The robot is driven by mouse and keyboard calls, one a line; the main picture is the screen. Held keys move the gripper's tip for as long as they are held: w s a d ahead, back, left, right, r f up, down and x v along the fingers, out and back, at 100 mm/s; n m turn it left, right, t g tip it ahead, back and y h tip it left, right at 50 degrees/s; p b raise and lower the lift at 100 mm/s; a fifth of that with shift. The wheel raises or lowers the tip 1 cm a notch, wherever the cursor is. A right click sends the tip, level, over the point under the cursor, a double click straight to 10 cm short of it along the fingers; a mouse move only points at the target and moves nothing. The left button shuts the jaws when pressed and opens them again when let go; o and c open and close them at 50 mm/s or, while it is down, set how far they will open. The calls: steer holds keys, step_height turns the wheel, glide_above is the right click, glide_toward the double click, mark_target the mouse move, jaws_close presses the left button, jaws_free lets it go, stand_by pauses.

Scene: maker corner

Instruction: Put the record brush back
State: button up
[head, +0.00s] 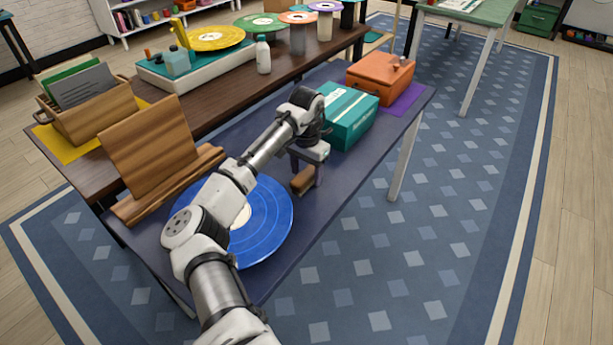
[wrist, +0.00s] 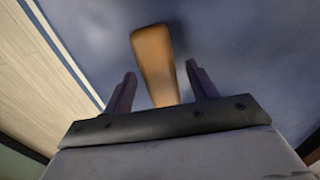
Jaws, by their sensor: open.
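The record brush (head: 302,181), a small brown wooden piece, lies on the dark blue table near its front edge. My gripper (head: 306,170) is just above it, pointing down. In the wrist view the brush (wrist: 154,62) extends between and beyond the two fingers of my gripper (wrist: 160,82). The fingers stand apart on either side of it, with gaps visible, so the gripper is open. The near end of the brush is hidden behind the gripper body.
A blue record (head: 272,222) lies left of the brush, partly under my arm. A wooden stand (head: 150,150) is further left. A teal box (head: 350,117) and an orange case (head: 380,76) stand behind to the right. The table (head: 345,190) is bare right of the brush.

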mark_target(307, 173)
step_height(307, 173, up, 10)
steer(key=shift+b, duration=0.3)
